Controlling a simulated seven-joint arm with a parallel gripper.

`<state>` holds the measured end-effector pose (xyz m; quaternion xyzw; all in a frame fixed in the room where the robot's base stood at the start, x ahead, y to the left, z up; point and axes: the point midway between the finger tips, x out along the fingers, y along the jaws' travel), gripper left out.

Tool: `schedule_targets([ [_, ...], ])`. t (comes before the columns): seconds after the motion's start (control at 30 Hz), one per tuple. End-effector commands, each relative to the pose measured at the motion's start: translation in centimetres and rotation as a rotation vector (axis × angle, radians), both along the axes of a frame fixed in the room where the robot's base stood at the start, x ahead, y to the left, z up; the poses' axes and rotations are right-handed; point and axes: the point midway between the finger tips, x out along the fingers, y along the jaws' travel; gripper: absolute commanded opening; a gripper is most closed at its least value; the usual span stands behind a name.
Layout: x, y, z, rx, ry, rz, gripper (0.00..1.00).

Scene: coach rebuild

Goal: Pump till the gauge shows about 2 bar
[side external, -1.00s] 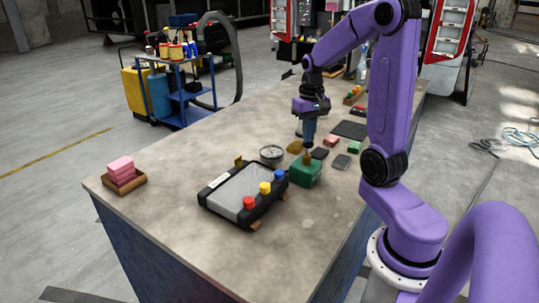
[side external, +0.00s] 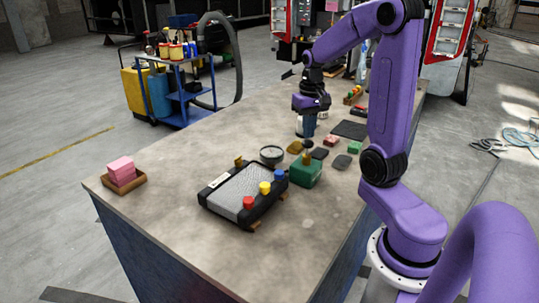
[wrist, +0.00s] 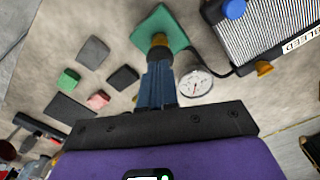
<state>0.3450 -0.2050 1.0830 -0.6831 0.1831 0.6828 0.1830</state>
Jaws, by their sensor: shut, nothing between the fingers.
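The pump looks to be the green block (side external: 306,174) with a brass knob (side external: 307,158) on top; the wrist view also shows the block (wrist: 172,27) and knob (wrist: 159,41). The round white-faced gauge (side external: 271,154) stands just left of it. In the wrist view the gauge (wrist: 196,84) has a thin reddish needle, but its scale is too small to read. My gripper (side external: 308,138) is shut and empty, above the knob in the side view. In the wrist view its fingertips (wrist: 158,62) point at the knob; I cannot tell whether they touch it.
A black-framed ribbed unit (side external: 243,190) with red, yellow and blue caps lies left of the pump. Dark pads (side external: 342,161) and small red and green blocks (side external: 331,140) lie to the right. A wooden tray (side external: 124,186) holds pink blocks.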

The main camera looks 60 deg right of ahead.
Motion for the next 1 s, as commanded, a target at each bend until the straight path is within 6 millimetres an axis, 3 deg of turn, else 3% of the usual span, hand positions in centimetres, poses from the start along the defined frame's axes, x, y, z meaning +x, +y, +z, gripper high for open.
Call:
schedule_targets([
  [1.0, -0.1, 0.1, -3.6, 0.002, 0.003, 0.001, 0.0],
])
